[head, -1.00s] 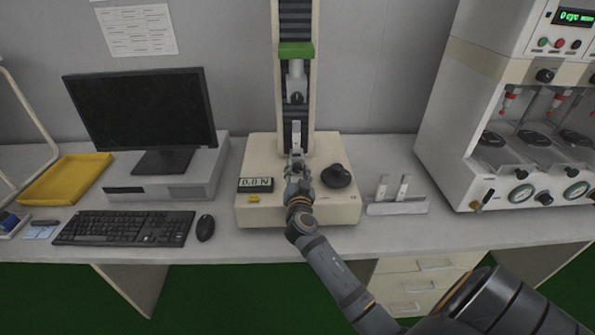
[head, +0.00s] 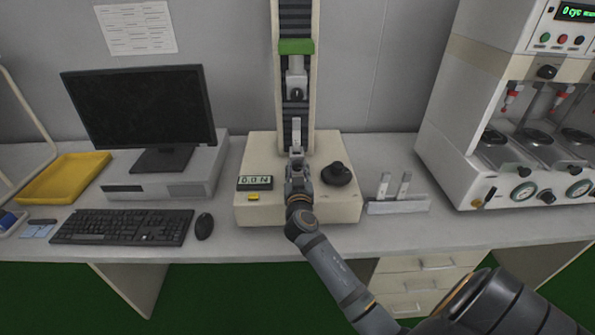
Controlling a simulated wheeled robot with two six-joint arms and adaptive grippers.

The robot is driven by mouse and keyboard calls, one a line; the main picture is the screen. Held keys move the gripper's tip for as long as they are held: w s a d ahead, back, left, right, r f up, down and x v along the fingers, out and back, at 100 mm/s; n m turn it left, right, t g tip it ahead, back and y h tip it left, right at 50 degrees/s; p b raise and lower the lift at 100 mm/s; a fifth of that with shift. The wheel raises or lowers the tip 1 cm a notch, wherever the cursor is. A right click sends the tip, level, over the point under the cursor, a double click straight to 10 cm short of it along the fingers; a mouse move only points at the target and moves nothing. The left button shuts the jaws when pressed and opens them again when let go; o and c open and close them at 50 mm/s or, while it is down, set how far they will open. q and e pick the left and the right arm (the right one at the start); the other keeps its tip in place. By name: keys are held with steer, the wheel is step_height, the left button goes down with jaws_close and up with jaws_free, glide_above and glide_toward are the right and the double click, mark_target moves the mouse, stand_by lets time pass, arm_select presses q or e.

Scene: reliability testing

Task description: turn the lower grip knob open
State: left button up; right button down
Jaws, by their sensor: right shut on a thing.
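The tensile tester (head: 258,150) stands in the middle of the bench, with a green crosshead (head: 296,47) on its column. The upper grip with its knob (head: 297,95) hangs below the crosshead. The lower grip (head: 297,128) stands upright on the tester's base. My right gripper (head: 298,160) is in front of the lower grip and shut on its knob; the gripper hides the knob. My left gripper is not in view.
A black dial (head: 337,174) sits on the base close right of my right gripper, and a force display (head: 254,183) on the left. A specimen holder (head: 398,206) stands right of the tester. A monitor (head: 140,105), keyboard (head: 122,227) and mouse (head: 204,226) are left.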

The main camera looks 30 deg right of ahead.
steer(key=n, duration=0.4)
steer(key=shift+n, duration=0.3)
steer(key=n, duration=0.4)
steer(key=shift+n+p, duration=0.3)
steer(key=shift+p, duration=0.05)
steer(key=n+p, duration=0.1)
steer(key=n, duration=0.4)
steer(key=shift+a+p, duration=0.1)
steer(key=shift+p, duration=0.25)
steer(key=n+p, duration=0.1)
steer(key=n, duration=0.4)
steer(key=shift+f+p, duration=0.15)
steer(key=shift+p, duration=0.2)
steer(key=shift+n, duration=0.4)
steer(key=c, duration=1)
jaws_free()
